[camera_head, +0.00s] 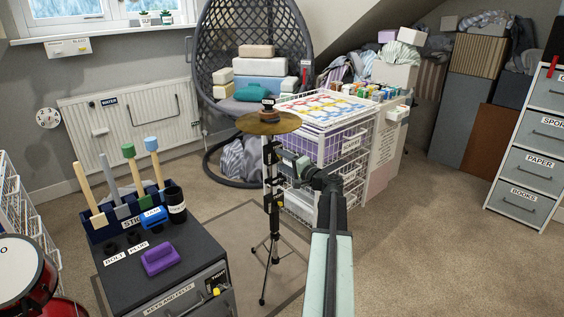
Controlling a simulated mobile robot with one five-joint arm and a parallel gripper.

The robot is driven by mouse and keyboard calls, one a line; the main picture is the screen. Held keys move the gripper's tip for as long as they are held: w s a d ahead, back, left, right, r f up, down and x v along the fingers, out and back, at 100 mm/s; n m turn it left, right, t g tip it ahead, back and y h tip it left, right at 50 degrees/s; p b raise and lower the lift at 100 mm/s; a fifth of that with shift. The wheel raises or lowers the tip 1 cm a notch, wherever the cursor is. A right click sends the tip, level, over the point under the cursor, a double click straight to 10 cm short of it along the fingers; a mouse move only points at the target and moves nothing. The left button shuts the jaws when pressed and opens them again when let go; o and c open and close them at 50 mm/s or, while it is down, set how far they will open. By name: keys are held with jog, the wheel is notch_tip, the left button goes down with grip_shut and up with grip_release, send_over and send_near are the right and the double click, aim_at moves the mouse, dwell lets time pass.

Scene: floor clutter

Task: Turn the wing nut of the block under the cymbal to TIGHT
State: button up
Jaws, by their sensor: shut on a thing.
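The brass cymbal (288,123) sits level on top of a black stand (274,240). A dark block (268,150) is on the stand's post just under the cymbal. My gripper (281,156) reaches in from the right at this block's height and is shut there, against the block's right side. The wing nut is hidden by the gripper or too small to make out, so its turn cannot be read. A second dark block (273,202) with a small light label is lower on the post. The post stands upright on spread legs.
A white wire basket unit (318,185) stands close behind my gripper. A red drum (22,275) is at lower left. Carpet right of my arm is clear.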

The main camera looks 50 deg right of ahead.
jog(key=shift+m, duration=0.8)
jog(key=o, duration=1.4)
jog(key=shift+w, duration=0.1)
jog(key=s, duration=0.8)
jog(key=shift+a, duration=0.3)
jog(key=shift+f, duration=0.1)
